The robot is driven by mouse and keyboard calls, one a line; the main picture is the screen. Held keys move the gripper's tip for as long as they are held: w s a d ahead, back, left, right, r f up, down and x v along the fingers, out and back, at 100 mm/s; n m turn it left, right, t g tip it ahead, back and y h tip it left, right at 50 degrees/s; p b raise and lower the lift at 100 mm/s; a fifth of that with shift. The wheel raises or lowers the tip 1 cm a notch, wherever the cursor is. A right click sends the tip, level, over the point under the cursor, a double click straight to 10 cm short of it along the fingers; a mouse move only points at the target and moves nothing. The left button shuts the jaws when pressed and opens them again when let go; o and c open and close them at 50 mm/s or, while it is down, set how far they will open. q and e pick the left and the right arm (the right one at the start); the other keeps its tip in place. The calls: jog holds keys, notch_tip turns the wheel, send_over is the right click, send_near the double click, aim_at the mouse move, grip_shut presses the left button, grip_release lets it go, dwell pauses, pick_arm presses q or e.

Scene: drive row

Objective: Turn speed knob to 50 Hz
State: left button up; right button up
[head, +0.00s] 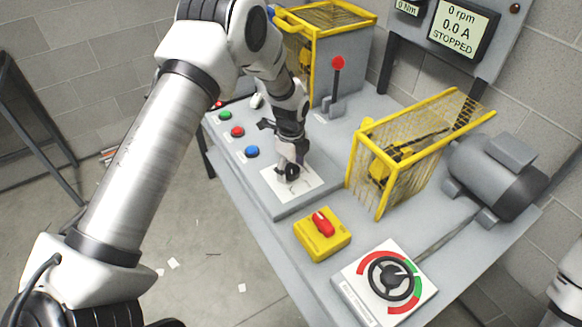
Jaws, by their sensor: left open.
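The black speed knob (292,171) sits on a white dial plate (307,185) on the sloped grey control panel in the head view. My left gripper (288,163) points down right over the knob, with its fingers open at the knob. The fingers and wrist hide part of the knob and the dial marks, so I cannot read its setting or tell whether they touch it. The display (462,29) reads 0 rpm, 0.0 A, STOPPED. My right gripper is out of view.
Green, red and blue buttons (252,151) line the panel's left. A yellow box with a red switch (322,222) and a black handwheel (390,277) are nearer. A yellow cage (418,140), grey motor (497,175) and red-topped lever (337,80) stand to the right and behind.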

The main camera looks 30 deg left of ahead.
aim_at(291, 169)
pick_arm(q)
notch_tip(291, 169, up, 12)
dwell(0.3)
dwell(0.4)
